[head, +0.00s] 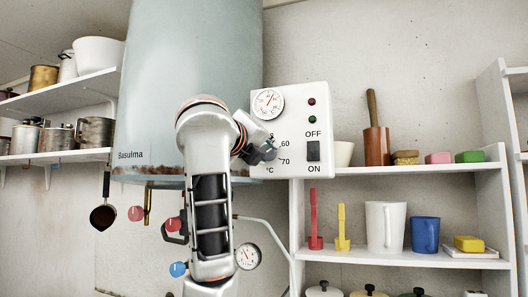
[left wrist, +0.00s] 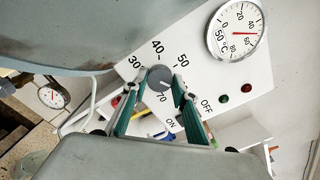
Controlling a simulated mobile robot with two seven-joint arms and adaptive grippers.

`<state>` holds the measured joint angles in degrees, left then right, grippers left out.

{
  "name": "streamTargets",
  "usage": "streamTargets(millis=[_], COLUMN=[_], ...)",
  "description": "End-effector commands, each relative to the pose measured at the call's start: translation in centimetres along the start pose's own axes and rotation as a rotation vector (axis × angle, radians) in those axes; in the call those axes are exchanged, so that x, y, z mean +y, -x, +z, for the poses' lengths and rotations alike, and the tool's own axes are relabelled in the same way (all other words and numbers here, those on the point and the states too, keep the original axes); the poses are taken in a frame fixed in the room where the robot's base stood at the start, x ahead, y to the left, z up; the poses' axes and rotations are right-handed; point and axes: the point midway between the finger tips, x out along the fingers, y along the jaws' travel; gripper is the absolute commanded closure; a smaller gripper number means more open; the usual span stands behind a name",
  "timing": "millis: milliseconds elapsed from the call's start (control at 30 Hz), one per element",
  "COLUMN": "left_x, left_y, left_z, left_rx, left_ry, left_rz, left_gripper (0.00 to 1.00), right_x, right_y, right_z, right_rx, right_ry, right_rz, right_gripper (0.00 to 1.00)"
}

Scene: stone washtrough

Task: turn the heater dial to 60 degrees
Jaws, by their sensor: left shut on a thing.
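The heater dial (left wrist: 158,76) is a small round grey knob on the white control panel (head: 318,98). In the left wrist view the numbers 30, 40, 50 and 70 show around it; 60 is hidden there, but 60 and 70 show in the head view. The dial's exact pointer direction is too small to tell. My left gripper (left wrist: 156,86) has its green-padded fingers on either side of the dial, shut on it. In the head view the left gripper (head: 268,152) covers the dial. My right gripper is not in view.
A round thermometer (head: 268,102), red lamp (head: 312,101), green lamp (head: 312,119) and ON/OFF switch (head: 313,151) are on the panel. The grey boiler (head: 190,60) stands left, with a pressure gauge (head: 248,257) below. Shelves with mugs (head: 425,234) stand right.

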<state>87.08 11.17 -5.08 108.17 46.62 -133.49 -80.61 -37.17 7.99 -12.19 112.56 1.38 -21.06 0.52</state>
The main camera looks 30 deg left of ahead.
Motion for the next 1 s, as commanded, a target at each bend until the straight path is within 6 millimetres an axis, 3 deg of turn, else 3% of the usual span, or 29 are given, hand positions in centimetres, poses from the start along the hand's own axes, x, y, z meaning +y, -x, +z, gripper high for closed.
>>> streamTargets(millis=[333,367,400,433,800,1000], left_x=[0.1,0.1,0.1,0.1,0.0,-0.2], left_y=[-0.1,-0.1,-0.1,-0.1,0.2,2.1], left_z=[-0.3,-0.3,-0.3,-0.3,-0.1,-0.2], left_rx=[0.004,0.004,0.004,0.004,0.002,0.003], left_ry=[-0.006,-0.006,-0.006,-0.005,-0.002,-0.002], left_rz=[0.003,0.003,0.003,0.003,0.0,-0.004], left_gripper=[0.94,0.68,0.57,0.56,0.56,0.56], right_x=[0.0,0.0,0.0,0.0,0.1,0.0], right_y=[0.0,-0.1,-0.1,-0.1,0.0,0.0], right_z=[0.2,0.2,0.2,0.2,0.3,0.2], right_rx=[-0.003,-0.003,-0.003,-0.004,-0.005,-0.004], right_ry=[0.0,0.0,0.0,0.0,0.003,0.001], right_rz=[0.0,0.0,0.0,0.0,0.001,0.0], right_gripper=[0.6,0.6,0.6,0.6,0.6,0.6])
